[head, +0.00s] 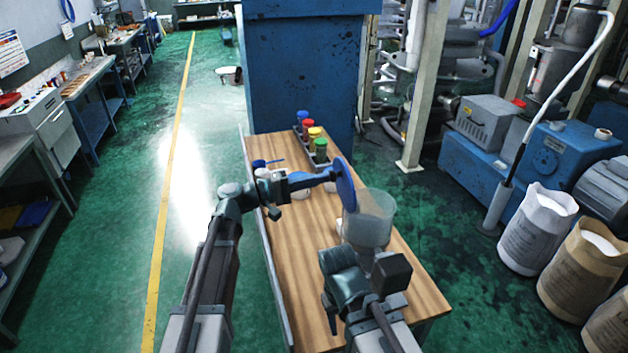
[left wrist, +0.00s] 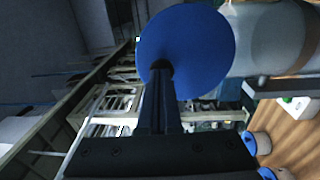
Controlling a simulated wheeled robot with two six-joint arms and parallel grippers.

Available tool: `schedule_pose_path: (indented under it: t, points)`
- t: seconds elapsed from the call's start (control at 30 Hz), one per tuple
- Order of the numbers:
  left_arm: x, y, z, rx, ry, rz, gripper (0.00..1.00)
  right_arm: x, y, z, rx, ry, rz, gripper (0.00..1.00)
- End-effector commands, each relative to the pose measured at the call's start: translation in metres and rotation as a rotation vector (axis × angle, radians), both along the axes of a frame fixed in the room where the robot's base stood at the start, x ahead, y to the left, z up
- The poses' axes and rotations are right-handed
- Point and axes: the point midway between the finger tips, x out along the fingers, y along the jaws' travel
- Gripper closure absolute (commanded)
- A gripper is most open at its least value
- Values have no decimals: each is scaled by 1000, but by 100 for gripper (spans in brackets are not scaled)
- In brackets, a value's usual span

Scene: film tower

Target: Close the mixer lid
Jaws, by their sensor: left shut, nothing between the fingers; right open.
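The mixer (head: 370,222) is a translucent grey tub standing on the wooden table. Its round blue lid (head: 346,187) stands nearly upright at the tub's left rim, so the lid is open. In the left wrist view the lid (left wrist: 190,45) is a blue disc just ahead of the fingers, with the mixer tub (left wrist: 275,35) to its right. My left gripper (head: 332,175) is shut and empty, its tips at the lid's left face; whether they touch it I cannot tell. My right gripper (head: 374,264) is open, low beside the mixer's base, its fingers mostly hidden.
On the wooden table (head: 290,245), a dark rack (head: 320,166) holds several colour-capped containers behind the lid. White jars with blue caps (head: 262,172) stand near my left forearm. A blue cabinet (head: 300,75) is behind the table. Filled sacks (head: 538,230) stand on the floor right.

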Motion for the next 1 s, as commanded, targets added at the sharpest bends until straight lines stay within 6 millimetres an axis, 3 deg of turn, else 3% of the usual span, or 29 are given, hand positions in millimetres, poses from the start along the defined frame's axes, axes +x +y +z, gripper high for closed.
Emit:
schedule_pose_path:
  t: [0.27, 0.47, 0.73, 1.0]
  points:
    - [0, -1, 2, 5, 2, -1, 100, 0, 0, 3, 0, 0, 0, 50]
    - [2, -8, 11, 53, 17, -3, 100, 0, 0, 24, 1, 0, -4, 50]
    - [10, -31, 28, 221, 72, -5, 100, 0, 0, 79, 3, 0, -13, 50]
    - [21, -63, 25, 251, 81, -3, 100, 0, 0, 83, 2, 0, -13, 50]
